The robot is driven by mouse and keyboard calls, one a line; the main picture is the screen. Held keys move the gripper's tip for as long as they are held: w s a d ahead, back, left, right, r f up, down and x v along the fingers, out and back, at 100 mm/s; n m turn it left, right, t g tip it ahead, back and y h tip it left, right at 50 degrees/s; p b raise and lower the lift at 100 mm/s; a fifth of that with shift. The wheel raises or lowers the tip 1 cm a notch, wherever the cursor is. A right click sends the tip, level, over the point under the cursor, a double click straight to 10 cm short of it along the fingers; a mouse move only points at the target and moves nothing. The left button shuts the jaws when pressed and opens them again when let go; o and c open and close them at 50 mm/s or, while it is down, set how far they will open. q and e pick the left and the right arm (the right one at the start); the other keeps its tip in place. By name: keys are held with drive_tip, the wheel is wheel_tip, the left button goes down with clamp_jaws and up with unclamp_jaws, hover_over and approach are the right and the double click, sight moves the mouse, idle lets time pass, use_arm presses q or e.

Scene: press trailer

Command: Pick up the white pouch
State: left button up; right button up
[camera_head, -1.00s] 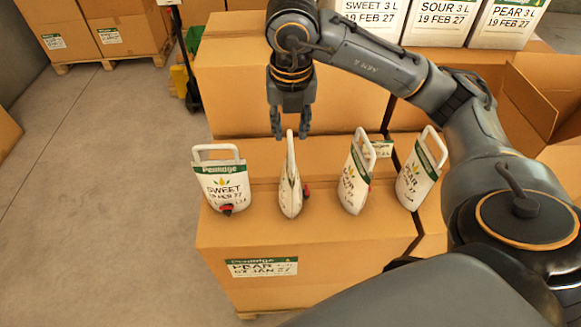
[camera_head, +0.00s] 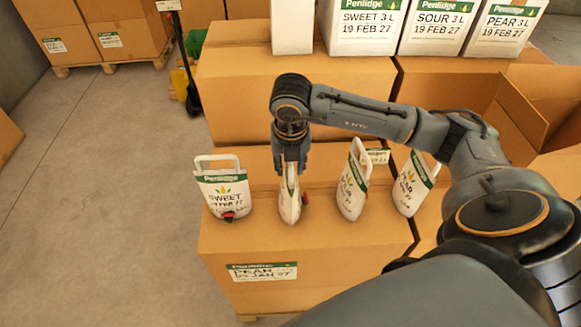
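Several white pouches with green bands and handles stand in a row on a large cardboard box. The SWEET pouch (camera_head: 228,196) is at the left, facing me. My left gripper is out of view.
The supporting cardboard box (camera_head: 330,245) has a PEAR label on its front. Behind it is another large box (camera_head: 245,95), with white labelled cartons (camera_head: 357,30) beyond. An open box (camera_head: 545,110) is at the right. The floor (camera_head: 95,200) at the left is clear.

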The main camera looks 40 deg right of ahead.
clamp_jaws()
drive_tip(key=shift+w+r, duration=0.1)
drive_tip(key=shift+w, duration=0.05)
idle(0.4)
